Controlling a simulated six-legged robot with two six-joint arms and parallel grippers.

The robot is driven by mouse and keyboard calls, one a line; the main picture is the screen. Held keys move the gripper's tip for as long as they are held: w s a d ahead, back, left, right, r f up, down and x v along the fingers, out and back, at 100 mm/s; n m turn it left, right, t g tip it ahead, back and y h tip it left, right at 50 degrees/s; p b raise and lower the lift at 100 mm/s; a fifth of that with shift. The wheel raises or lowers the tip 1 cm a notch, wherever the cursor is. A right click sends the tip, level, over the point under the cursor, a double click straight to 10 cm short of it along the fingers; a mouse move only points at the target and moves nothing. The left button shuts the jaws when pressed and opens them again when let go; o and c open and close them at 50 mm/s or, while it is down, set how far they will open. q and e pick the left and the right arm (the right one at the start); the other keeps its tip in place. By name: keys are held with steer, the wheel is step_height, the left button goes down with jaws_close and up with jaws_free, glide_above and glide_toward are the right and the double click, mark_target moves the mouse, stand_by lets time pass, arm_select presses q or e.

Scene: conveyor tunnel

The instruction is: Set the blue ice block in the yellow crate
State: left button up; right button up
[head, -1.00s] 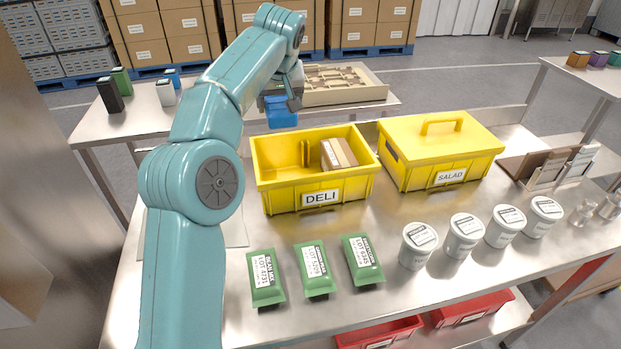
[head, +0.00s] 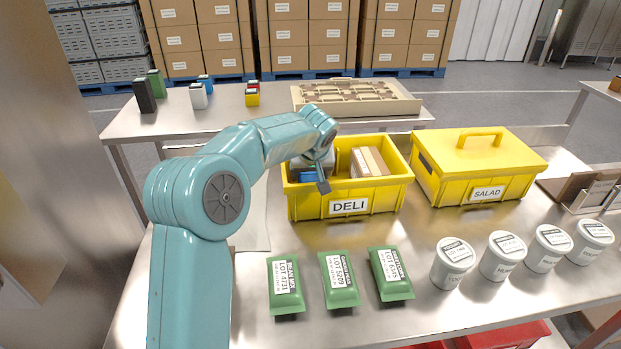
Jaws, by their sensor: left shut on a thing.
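The yellow crate (head: 306,207) labelled DELI stands open on the steel table, left of a lidded yellow SALAD crate (head: 480,165). The blue ice block (head: 307,174) is low inside the left part of the DELI crate, partly hidden by the gripper and the front wall. My left gripper (head: 313,171) is shut on the block and reaches down into the crate. I cannot tell whether the block touches the crate floor. A light brown box (head: 369,162) stands in the crate's right part. My right gripper is not in view.
Several green packs (head: 339,279) lie in front of the crate, and white tubs (head: 500,256) stand to the right. Behind, another table holds a beige divided tray (head: 356,97) and small coloured boxes (head: 199,95). Bare steel shows between crate and packs.

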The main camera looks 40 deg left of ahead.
arm_select(q)
steer(key=shift+w+a+f, duration=0.1)
steer(key=shift+w+f, duration=0.1)
steer(key=shift+f, duration=0.55)
steer(key=shift+s+r, duration=0.1)
steer(key=shift+f+b, duration=0.4)
steer(key=shift+b, duration=0.05)
steer(key=shift+f+b, duration=0.2)
steer(key=shift+b, duration=0.1)
steer(key=o, duration=1.2)
steer(key=shift+o, duration=0.2)
